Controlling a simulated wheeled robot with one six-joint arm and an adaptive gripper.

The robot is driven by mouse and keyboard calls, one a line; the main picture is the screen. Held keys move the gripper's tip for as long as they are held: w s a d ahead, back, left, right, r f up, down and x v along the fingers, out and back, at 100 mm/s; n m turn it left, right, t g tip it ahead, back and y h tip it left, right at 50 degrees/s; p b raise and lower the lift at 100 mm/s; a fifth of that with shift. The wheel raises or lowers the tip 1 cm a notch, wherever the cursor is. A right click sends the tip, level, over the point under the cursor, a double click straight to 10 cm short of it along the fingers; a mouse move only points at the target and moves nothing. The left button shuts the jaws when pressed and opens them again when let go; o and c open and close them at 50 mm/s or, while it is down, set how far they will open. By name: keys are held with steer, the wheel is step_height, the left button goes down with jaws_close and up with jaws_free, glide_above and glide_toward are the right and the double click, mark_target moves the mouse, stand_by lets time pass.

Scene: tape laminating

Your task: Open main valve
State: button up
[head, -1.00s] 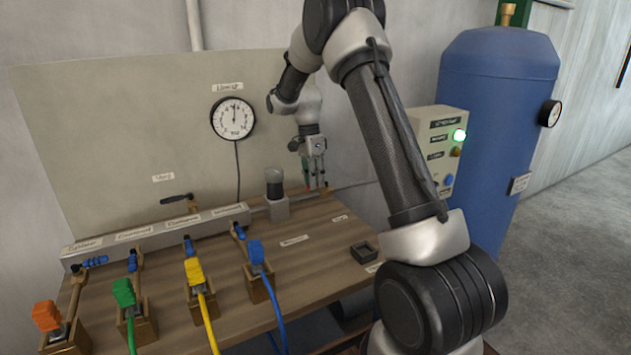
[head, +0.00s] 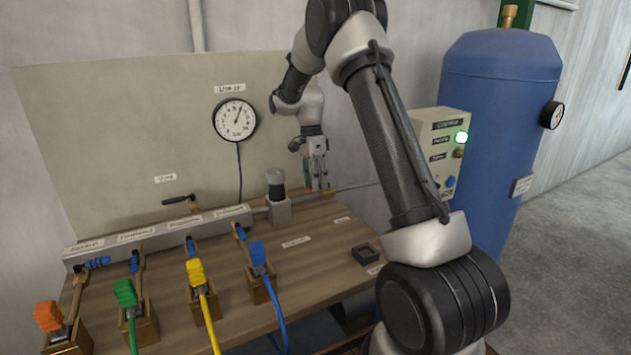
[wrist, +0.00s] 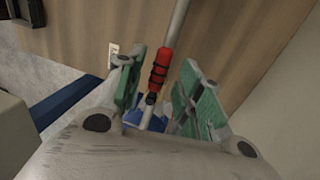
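The main valve shows in the wrist view as a red handle with dark bands (wrist: 160,66), lined up along a grey pipe (wrist: 180,20). A small blue part (wrist: 138,118) lies below it, partly hidden. My gripper (wrist: 158,85) has its green-padded fingers apart, one on each side of the handle and pipe, with gaps visible. In the head view my gripper (head: 318,184) points down over the pipe at the back right of the bench. The valve is hard to make out there.
A round gauge (head: 235,120) hangs on the back panel. Several coloured hose connectors, including a blue one (head: 258,253), line the bench's left. A control box (head: 440,150) and blue tank (head: 495,130) stand right.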

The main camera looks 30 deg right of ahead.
steer(key=shift+r, duration=0.1)
step_height(320, 180, up, 12)
steer(key=w, duration=0.2)
steer(key=shift+w+f, duration=0.15)
steer(key=shift+f, duration=0.05)
stand_by(0.4)
